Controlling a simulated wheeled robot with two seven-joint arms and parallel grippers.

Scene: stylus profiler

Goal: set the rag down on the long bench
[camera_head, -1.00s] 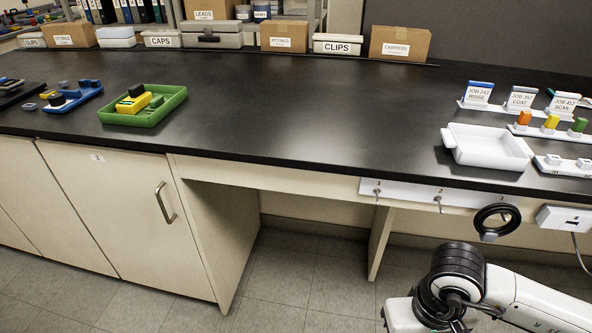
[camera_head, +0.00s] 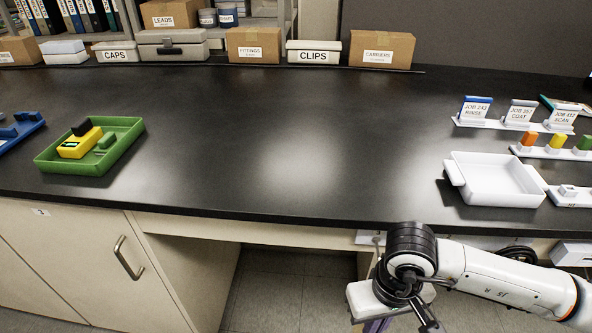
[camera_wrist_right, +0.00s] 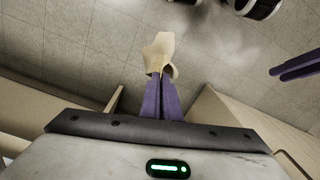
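The long bench (camera_head: 290,150) has a black top that spans the head view, with a wide bare stretch in its middle. My right gripper (camera_wrist_right: 161,88) has purple fingers shut on the cream rag (camera_wrist_right: 159,52), which hangs from the fingertips over the floor in the right wrist view. In the head view the right gripper is at the bottom edge, in front of and below the bench's front edge; the rag is out of sight there. Purple fingers at the right of the wrist view seem to be my left gripper (camera_wrist_right: 297,66); their opening is unclear.
A green tray (camera_head: 120,150) with a yellow block stands on the left of the bench. A white tray (camera_head: 497,196), job cards (camera_head: 520,112) and coloured pegs (camera_head: 556,143) stand on the right. Boxes (camera_head: 382,48) line the back. An open knee space is under the bench.

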